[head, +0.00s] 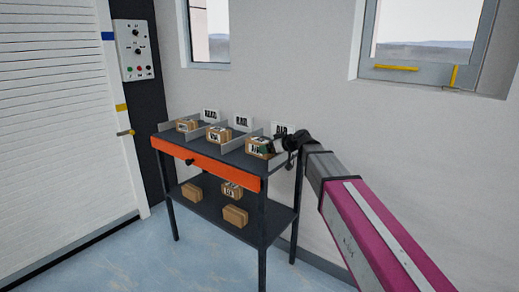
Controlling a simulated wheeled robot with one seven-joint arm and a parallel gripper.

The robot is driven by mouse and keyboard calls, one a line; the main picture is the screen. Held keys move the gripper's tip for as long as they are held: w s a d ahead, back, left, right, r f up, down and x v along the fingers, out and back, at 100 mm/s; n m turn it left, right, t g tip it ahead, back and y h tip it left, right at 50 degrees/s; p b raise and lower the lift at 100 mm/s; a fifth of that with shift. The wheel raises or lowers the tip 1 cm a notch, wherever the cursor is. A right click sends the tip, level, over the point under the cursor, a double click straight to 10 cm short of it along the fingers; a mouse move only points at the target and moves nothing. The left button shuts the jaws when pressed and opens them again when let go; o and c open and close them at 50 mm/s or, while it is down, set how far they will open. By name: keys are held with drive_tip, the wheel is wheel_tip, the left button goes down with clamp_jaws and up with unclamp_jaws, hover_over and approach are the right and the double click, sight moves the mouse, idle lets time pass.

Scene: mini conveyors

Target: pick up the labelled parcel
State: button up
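Three brown parcels stand in a row on the table's top, between grey dividers: a left parcel (187,125), a middle parcel (214,136) and a right parcel (256,149). Dark and white marks like labels show on them, too small to read. My gripper (270,146) is at the right parcel, reaching in from the right, and covers part of it. Its fingers are small and dark, with a bit of green beside them. I cannot tell whether they are open or shut, or touch the parcel.
The dark table has an orange front edge (205,164). Its lower shelf (206,208) holds more parcels, one with a label (232,190). White signs (242,122) stand behind the top row. A wall and windows are behind. Blue floor (120,262) is clear at the front left.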

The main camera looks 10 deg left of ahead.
drive_tip(key=shift+x, duration=1.15)
drive_tip(key=c, duration=1.2)
drive_tip(key=shift+r, duration=0.15)
